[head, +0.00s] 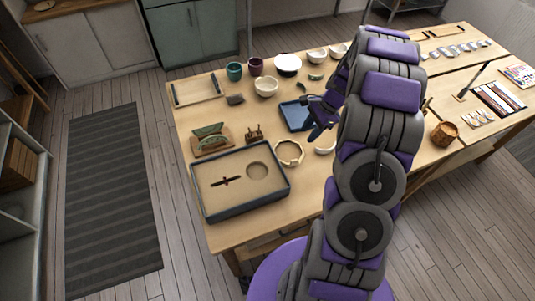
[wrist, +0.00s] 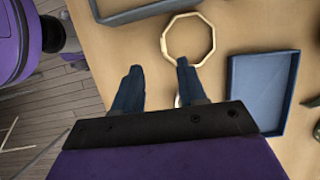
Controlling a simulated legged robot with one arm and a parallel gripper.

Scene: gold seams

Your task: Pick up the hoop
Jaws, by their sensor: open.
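The hoop (head: 289,153) is a thin, pale wooden ring with an angular outline and a small clasp. It lies on the wooden table beside the right edge of the grey box. In the wrist view the hoop (wrist: 188,40) lies beyond my fingertips, nearer the right finger. My gripper (wrist: 158,75) is open, with nothing between its two dark blue fingers. In the head view my gripper (head: 318,128) is above the table, right of the hoop, and partly hidden by my arm.
A grey box (head: 207,215) with a cut-out insert lies left of the hoop. A blue tray (head: 290,116) lies behind it; its wall shows at right in the wrist view (wrist: 232,80). Bowls and cups (head: 266,86) stand farther back. Bare table lies in front of the hoop.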

